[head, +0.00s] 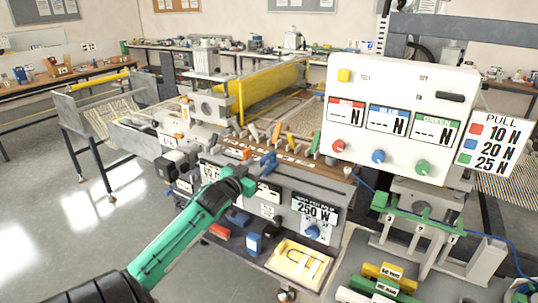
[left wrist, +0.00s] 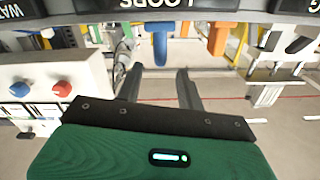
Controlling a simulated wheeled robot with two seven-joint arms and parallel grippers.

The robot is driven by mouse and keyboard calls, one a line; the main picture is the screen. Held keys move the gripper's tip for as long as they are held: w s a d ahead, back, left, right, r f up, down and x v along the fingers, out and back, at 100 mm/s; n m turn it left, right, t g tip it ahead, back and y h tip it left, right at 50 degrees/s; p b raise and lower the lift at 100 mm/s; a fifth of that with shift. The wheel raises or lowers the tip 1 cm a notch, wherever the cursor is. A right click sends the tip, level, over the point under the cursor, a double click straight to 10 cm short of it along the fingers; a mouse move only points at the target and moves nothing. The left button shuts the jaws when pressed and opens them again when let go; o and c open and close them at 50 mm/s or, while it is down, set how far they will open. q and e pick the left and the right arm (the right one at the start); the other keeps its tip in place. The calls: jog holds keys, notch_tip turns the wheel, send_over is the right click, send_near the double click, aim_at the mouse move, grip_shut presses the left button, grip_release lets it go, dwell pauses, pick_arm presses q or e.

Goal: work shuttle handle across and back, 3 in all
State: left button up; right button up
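A blue handle (head: 268,162) stands out from the front of the grey machine. It also shows in the left wrist view (left wrist: 160,42), hanging just past my fingertips. An orange handle (left wrist: 218,38) is right beside it there. No readable label tells me which one is the shuttle handle. My green left gripper (head: 250,178) is at the machine front, close to the blue handle. In the left wrist view its two dark fingers (left wrist: 160,76) are apart with nothing between them. Whether a finger touches the blue handle is hard to tell. My right gripper is not in view.
A white panel (head: 398,108) with red, blue and green knobs stands to the right, beside a PULL sign (head: 492,140). Several coloured levers line the wooden top of the machine. A yellow tray (head: 300,264) sits low in front. The floor at left is clear.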

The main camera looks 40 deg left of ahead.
aim_at(265, 158)
pick_arm(q)
jog(key=p+x, duration=0.1)
jog(key=x, duration=0.8)
jog(key=shift+p, duration=0.4)
grip_shut()
